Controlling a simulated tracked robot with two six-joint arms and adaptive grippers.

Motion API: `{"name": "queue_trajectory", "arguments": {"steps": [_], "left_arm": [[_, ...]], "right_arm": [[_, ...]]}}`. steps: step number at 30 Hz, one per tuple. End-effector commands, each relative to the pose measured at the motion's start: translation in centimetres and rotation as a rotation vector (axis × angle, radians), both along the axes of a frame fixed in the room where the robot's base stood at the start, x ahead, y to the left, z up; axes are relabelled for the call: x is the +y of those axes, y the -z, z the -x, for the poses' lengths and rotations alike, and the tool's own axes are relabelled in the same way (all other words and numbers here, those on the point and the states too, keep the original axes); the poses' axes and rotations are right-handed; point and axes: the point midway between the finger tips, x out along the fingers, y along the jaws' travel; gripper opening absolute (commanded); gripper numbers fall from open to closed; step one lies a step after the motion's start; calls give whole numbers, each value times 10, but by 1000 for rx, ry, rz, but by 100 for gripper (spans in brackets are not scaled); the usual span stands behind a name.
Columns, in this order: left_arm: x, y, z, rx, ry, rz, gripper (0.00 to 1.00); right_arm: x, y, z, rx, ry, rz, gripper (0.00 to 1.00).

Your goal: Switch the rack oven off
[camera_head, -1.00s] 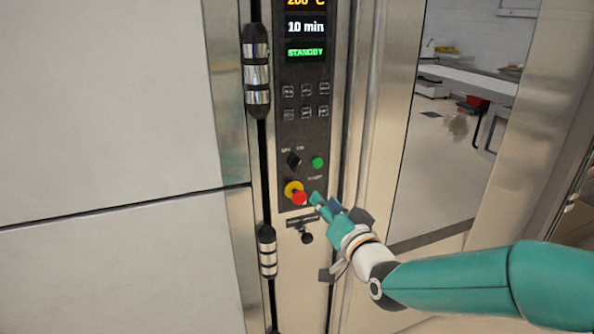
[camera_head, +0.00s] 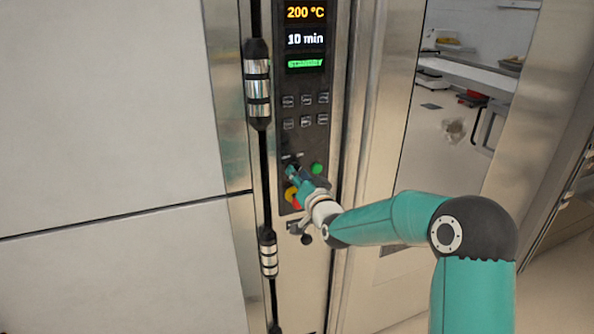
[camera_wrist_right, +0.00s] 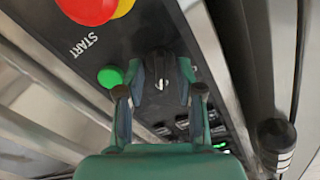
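The rack oven's black control panel (camera_head: 307,140) stands in the middle of the head view. Its display (camera_head: 305,40) reads 200 °C, 10 min and a green STANDBY. My right gripper (camera_head: 292,173) is at the black rotary switch, largely hiding it in the head view. In the right wrist view the switch (camera_wrist_right: 161,80) sits between the two spread fingers of my right gripper (camera_wrist_right: 162,72). The fingers look open around it; I cannot tell whether either touches it. The green start button (camera_wrist_right: 110,77) is just beside one finger. My left gripper is out of view.
A red emergency button on a yellow base (camera_head: 290,194) lies just below the right gripper, partly hidden. A door hinge (camera_head: 257,84) stands left of the panel. A steel frame (camera_head: 380,120) is to the right, with open floor beyond.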

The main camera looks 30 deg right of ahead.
Motion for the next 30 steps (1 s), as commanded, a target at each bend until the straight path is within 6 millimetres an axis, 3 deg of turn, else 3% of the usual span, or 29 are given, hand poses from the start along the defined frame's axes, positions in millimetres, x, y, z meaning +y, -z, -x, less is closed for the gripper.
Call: {"name": "queue_trajectory", "arguments": {"steps": [11,18,30], "left_arm": [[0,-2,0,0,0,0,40],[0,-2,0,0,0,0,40],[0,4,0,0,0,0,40]], "right_arm": [[-1,1,-7,0,-1,0,36],[-1,0,-7,0,-1,0,0],[2,2,-8,3,-5,21,0]]}}
